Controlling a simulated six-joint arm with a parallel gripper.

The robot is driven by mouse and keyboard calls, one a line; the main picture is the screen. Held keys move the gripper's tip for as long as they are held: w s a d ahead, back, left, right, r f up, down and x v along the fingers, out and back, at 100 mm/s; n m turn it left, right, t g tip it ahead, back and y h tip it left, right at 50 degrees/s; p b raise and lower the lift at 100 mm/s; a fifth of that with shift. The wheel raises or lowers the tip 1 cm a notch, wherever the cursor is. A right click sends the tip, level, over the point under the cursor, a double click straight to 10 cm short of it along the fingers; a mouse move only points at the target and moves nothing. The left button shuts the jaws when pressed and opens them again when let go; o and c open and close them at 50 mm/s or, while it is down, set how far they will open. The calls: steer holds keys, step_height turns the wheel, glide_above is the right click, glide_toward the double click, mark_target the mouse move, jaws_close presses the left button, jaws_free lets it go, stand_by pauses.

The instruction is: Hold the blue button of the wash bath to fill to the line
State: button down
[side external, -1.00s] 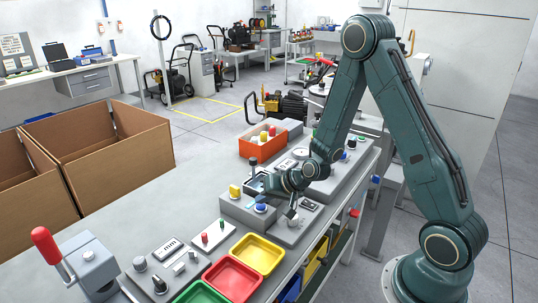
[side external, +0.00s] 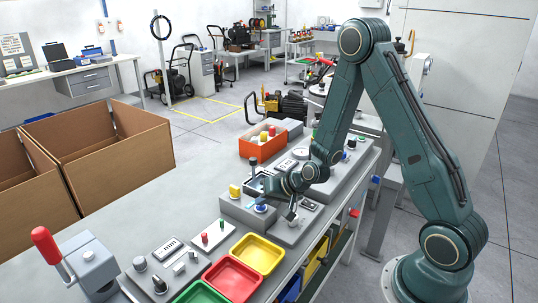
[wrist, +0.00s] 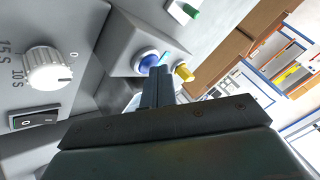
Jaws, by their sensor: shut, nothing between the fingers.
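The blue button (side external: 261,208) sits on the grey wash bath housing (side external: 236,207), beside a yellow button (side external: 235,191). In the wrist view the blue button (wrist: 148,62) is right at the tips of my gripper (wrist: 160,72), with the yellow button (wrist: 184,72) just to the right. My gripper is shut and empty, with its fingers pointing at the blue button. The fingertips overlap the button's edge in the wrist view; I cannot tell whether it is pressed. The bath's basin (side external: 252,184) is partly behind my wrist, and its water level and line cannot be made out.
A white dial knob (wrist: 48,69) and a black rocker switch (wrist: 39,117) stand close to my gripper. Red (side external: 232,279) and yellow (side external: 257,254) trays lie at the bench's front. An orange bin (side external: 262,144) stands behind the bath.

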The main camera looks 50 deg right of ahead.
mark_target(264, 207)
steer(key=shift+r, duration=0.8)
steer(key=shift+r, duration=0.15)
steer(key=shift+r, duration=2.4)
steer(key=s+a+r+n+g, duration=0.2)
steer(key=s+a+r+n, duration=0.3)
steer(key=s+r, duration=0.65)
steer(key=s+r+n, duration=0.1)
steer(key=s+r, duration=0.2)
steer(key=s, duration=0.4)
steer(key=s+a+r+n+g+h, duration=0.1)
steer(key=s+r, duration=0.3)
steer(key=s, duration=0.4)
steer(key=shift+a+n+g, duration=0.3)
steer(key=shift+n, duration=0.1)
